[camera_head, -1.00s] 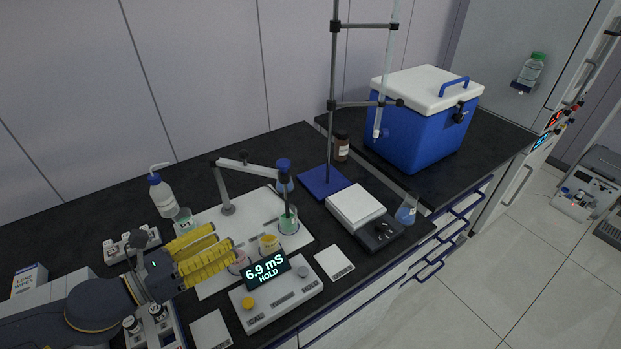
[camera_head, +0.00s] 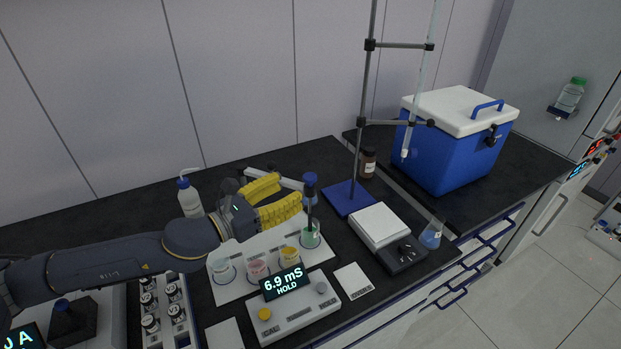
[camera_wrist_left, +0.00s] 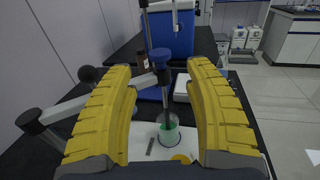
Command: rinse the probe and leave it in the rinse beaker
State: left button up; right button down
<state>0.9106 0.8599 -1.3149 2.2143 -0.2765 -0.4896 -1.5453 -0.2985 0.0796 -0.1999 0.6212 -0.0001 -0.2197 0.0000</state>
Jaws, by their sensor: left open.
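The probe (camera_head: 310,188), with a blue cap and dark shaft, stands upright in a beaker of green liquid (camera_head: 311,236). It also shows in the left wrist view (camera_wrist_left: 160,55), centred beyond my fingers. My left gripper (camera_head: 289,191) has yellow ribbed fingers, open and empty, just left of the probe's cap. A beaker of clear, bluish liquid (camera_head: 223,271) stands at the white base's left end; I cannot tell whether it is the rinse beaker. A white wash bottle (camera_head: 189,200) stands behind my arm. My right gripper is not in view.
Pink (camera_head: 257,271) and yellow (camera_head: 290,256) beakers stand in the row. The meter (camera_head: 297,312) in front reads 6.9 mS HOLD. The probe's holder arm (camera_head: 287,182) runs behind my fingers. A burette stand (camera_head: 348,199) and balance (camera_head: 380,226) stand to the right.

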aim_at(304, 182)
pick_arm(q)
jog(key=x, duration=0.7)
jog(key=shift+w+d, duration=0.15)
jog(key=shift+o, duration=0.2)
grip_shut()
dwell(0.4)
jog(key=c, duration=0.9)
grip_release()
jog(key=o, duration=0.9)
jog(key=shift+c, duration=0.2)
jog(key=v, duration=1.2)
